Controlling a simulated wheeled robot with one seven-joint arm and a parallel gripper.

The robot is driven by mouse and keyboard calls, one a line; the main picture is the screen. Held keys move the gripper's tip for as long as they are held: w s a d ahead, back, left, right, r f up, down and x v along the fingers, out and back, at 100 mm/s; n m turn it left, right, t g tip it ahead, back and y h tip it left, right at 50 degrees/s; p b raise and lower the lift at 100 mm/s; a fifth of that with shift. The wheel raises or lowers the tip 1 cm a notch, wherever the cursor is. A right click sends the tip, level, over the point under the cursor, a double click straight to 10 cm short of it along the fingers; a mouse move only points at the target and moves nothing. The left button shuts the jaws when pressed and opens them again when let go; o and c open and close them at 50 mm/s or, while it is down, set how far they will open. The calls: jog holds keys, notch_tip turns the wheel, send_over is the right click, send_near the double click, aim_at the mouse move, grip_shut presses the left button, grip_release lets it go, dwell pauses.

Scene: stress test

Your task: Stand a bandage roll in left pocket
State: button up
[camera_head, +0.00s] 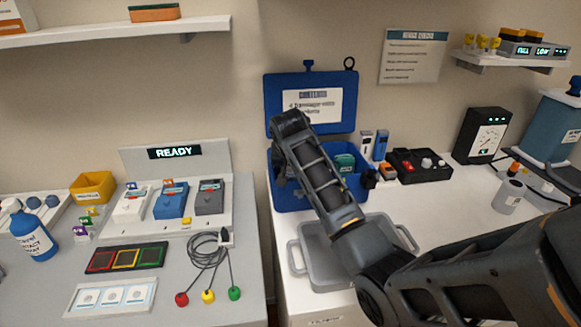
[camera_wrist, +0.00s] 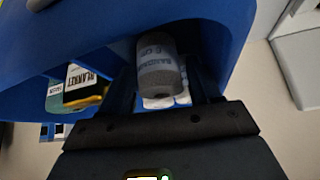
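The blue first-aid box (camera_head: 294,196) stands open on the white counter, its lid raised against the wall. My gripper reaches down into the box and is hidden behind my arm in the head view. In the wrist view my gripper (camera_wrist: 163,80) has one dark finger on each side of a grey bandage roll (camera_wrist: 157,62) and appears closed on it. The roll is inside the box, close to its blue wall (camera_wrist: 222,30). White items (camera_wrist: 165,101) show just under the roll. The pocket floor and the roll's far end are hidden.
A yellow-black blanket pack (camera_wrist: 83,85) lies in a neighbouring compartment. A grey tray (camera_head: 300,262) stands before the box.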

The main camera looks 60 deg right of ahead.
jog(key=shift+o, duration=1.3)
jog(key=v, duration=0.7)
jog(key=shift+r+b, duration=0.35)
jog(key=shift+s+a, duration=0.15)
